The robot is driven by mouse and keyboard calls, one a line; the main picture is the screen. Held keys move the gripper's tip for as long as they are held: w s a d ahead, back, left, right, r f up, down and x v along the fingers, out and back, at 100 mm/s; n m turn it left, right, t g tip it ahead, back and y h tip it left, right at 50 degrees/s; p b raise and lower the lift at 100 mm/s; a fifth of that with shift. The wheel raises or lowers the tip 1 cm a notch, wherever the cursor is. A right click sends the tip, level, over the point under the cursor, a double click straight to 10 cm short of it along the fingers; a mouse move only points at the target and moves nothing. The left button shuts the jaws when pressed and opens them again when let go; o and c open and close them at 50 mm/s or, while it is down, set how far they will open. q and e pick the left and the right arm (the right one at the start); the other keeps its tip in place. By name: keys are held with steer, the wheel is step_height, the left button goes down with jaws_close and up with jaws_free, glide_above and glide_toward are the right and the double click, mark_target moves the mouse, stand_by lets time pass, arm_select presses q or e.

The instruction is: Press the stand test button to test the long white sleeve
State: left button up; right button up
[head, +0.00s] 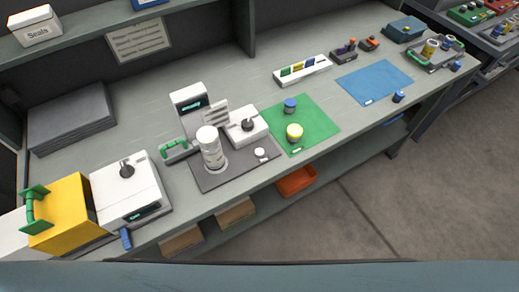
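A tall white cylinder (210,148), which looks like the long white sleeve, stands upright on a dark grey base plate (222,181) in the head view. Behind it is a white post with a small lit display (192,105); its text is too small to read surely. A small round white knob (260,153), possibly the test button, sits on the plate to the right of the sleeve. Nothing covers it. A white box with a dark lever (246,127) is just behind the knob. Neither of my grippers is in view.
A green mat (320,129) with a yellow-and-white cylinder (295,132) and blue cap (290,105) lies right of the plate. A blue mat (374,82) is farther right. A white machine (127,190) and yellow box (68,215) stand left. A green-handled part (176,152) is beside the sleeve.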

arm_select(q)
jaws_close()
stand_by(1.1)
